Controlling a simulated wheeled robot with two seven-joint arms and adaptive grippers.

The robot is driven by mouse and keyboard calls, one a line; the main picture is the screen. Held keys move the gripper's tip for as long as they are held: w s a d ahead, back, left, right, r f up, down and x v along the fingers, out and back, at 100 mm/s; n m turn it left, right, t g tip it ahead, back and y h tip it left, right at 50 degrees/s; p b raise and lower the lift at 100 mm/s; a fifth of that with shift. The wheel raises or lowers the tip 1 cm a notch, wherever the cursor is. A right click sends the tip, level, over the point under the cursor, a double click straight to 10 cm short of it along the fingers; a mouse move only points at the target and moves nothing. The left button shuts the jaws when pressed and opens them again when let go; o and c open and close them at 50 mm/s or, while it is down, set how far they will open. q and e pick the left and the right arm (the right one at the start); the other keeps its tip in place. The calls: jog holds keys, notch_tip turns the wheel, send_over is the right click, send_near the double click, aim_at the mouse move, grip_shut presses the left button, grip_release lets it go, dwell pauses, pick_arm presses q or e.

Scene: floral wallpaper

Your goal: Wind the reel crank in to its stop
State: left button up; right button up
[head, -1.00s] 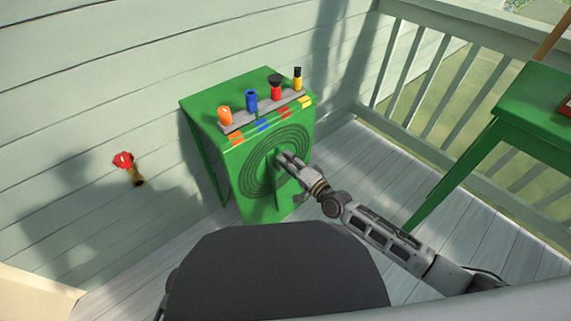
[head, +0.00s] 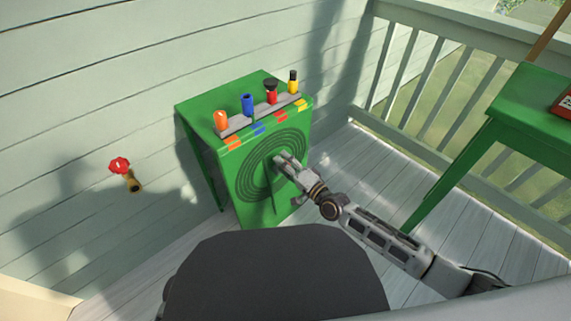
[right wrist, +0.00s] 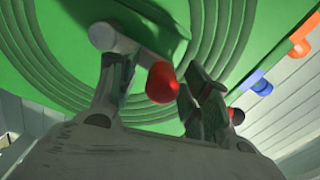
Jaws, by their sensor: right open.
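The reel is a green cabinet (head: 232,190) against the wall, with concentric dark rings (head: 250,172) on its front face. A green crank bar (head: 273,188) stands out in front of the rings. My right gripper (head: 281,161) is at the face beside the bar. In the right wrist view its fingers (right wrist: 160,75) are apart. A red knob (right wrist: 162,82) shows between them, with a gap to the right finger; I cannot tell whether it touches the left finger. A green bar (right wrist: 140,25) and a pale cylinder end (right wrist: 102,37) lie just beyond. My left gripper is out of view.
Orange (head: 221,121), blue (head: 248,104), red-black (head: 271,91) and yellow-black (head: 293,82) pieces stand on a grey strip on top. A red-handled tap (head: 120,166) is on the wall. A green table (head: 520,100) and railing (head: 440,90) are at right.

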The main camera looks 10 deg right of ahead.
jog(key=v, duration=1.2)
dwell(0.4)
jog(key=shift+a, duration=0.1)
dwell(0.5)
